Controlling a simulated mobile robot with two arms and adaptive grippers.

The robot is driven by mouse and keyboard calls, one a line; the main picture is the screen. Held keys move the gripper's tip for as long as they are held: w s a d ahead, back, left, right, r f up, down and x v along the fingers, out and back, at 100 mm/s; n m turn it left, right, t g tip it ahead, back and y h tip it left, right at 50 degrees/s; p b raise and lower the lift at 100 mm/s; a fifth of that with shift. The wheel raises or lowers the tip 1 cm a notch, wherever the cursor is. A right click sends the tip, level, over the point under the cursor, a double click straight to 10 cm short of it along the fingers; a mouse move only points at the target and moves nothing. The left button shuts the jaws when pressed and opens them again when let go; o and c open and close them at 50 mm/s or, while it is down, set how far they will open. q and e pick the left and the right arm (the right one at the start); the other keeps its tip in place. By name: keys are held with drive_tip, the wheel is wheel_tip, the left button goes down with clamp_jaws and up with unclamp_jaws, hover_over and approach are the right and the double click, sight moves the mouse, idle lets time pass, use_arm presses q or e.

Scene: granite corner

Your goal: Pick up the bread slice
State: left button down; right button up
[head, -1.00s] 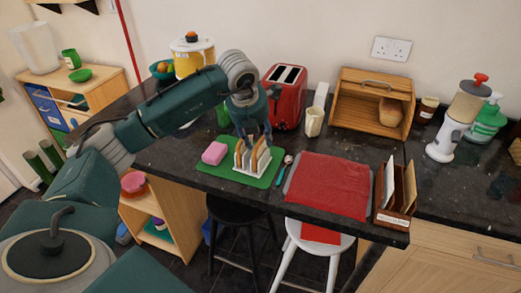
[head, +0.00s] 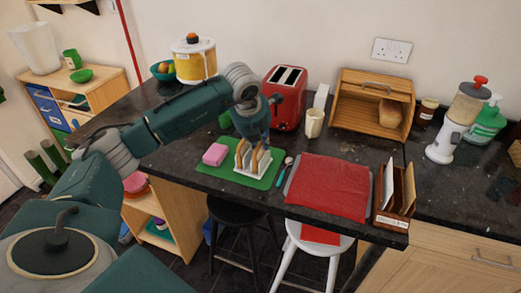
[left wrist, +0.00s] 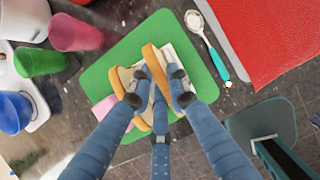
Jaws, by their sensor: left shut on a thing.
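A white toast rack (head: 249,170) stands on a green mat (head: 215,171) on the dark counter. It holds bread slices with brown crusts: one on the left (head: 241,152) and one on the right (head: 264,160). In the left wrist view the slices show as a left one (left wrist: 119,82) and a right one (left wrist: 155,58). My left gripper (head: 258,143) points down over the rack. In the wrist view its blue fingers (left wrist: 157,82) are shut on the right slice, which still sits at the rack. The fingers hide part of the slice and rack. My right gripper is not in view.
A pink sponge (head: 215,154) lies left of the rack. A spoon with a teal handle (head: 282,174) and a red cloth (head: 328,187) lie to the right.

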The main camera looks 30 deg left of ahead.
use_arm(q)
drive_tip(key=shift+r, duration=0.15)
wheel_tip(320, 180, up, 20)
drive_tip(key=b, duration=0.3)
idle(1.0)
drive_tip(key=shift+w+f, duration=0.1)
drive_tip(key=shift+f, duration=0.1)
